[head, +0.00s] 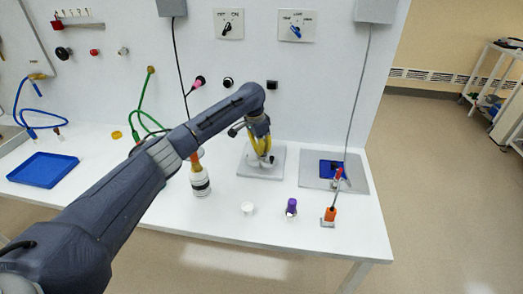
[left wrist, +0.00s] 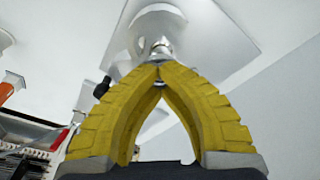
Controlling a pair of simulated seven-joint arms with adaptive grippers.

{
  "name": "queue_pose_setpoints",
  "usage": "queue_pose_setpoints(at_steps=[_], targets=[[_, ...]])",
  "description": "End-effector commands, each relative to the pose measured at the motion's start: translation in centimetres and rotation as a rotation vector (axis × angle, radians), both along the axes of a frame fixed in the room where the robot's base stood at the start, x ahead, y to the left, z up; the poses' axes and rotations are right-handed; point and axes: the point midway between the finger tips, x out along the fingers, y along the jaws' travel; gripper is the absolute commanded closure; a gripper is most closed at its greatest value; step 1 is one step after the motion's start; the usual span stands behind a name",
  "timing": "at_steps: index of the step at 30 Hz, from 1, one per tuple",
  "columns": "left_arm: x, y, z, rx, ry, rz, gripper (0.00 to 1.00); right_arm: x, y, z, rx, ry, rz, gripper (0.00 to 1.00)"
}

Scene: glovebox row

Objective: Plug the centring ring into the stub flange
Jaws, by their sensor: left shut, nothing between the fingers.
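My left gripper (head: 264,156) reaches over a grey base plate (head: 249,174) at the middle of the bench in the head view. Its yellow fingers are shut with nothing held, and their tips meet in the left wrist view (left wrist: 160,68). A shiny round metal fitting (left wrist: 158,46) shows just beyond the tips there, apparently the stub flange; I cannot tell whether the tips touch it. My fingers hide most of the fitting in the head view. I cannot make out the centring ring for certain. My right gripper is not in view.
A small white piece (head: 248,208) and a purple-topped item (head: 291,207) stand near the front edge. A white bottle with a dark band (head: 201,186) is left of the plate. A grey panel with a blue recess (head: 357,184) and an orange-handled tool (head: 330,214) are right. A blue tray (head: 43,170) lies far left.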

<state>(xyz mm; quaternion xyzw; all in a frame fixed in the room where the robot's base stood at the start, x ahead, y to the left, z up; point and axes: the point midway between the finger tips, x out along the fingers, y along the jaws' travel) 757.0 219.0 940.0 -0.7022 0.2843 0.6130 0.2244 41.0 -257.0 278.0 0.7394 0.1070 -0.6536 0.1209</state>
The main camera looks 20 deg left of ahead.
Motion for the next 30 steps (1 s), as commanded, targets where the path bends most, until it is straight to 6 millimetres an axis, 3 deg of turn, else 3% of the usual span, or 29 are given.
queue_pose_setpoints(at_steps=[12,30], targets=[[-0.01,0.07,-0.03,-0.093,-0.042,-0.259,1.0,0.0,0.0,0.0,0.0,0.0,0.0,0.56],[0.0,0.08,-0.02,-0.103,-0.046,-0.286,1.0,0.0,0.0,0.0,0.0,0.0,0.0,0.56]])
